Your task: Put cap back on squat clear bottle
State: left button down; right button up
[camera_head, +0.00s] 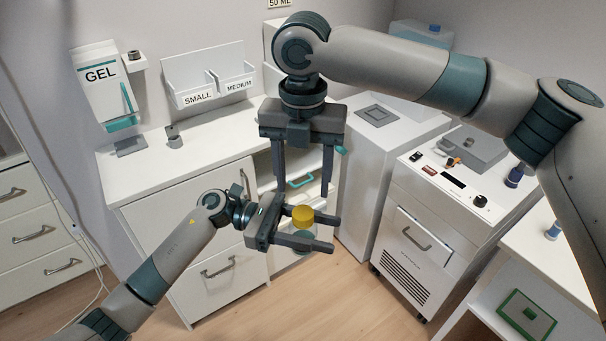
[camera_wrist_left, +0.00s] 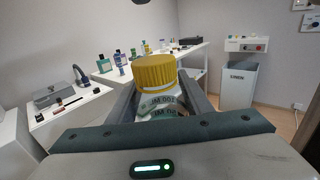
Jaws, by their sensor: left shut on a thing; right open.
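A yellow ribbed cap (camera_head: 302,215) sits on top of the bottle held by my left gripper (camera_head: 322,232). The left wrist view shows the cap (camera_wrist_left: 154,72) close up, upright, above the clear bottle (camera_wrist_left: 158,106) with printed lettering on its side. My left gripper is shut around the bottle's body; its fingers hide most of it in the head view. I cannot tell how tightly the cap is seated. My right gripper (camera_head: 303,190) points down, open and empty, directly above the cap, with its fingertips a little higher than the cap.
A white cabinet counter (camera_head: 140,180) stands behind on the left, with bins marked SMALL and MEDIUM (camera_head: 208,80) above it. A white machine (camera_head: 445,215) with a control panel stands at right. A green tray (camera_head: 527,315) lies at lower right. Floor in front is clear.

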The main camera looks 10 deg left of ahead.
aim_at(303, 212)
jog(key=shift+f, duration=3.65)
jog(key=c, duration=1.2)
jog(key=shift+o, duration=0.2)
jog(key=m, duration=0.6)
jog(key=shift+m, duration=0.3)
jog(key=m, duration=0.5)
jog(key=shift+m, duration=0.4)
jog(key=m, duration=1.3)
jog(key=o, duration=1.2)
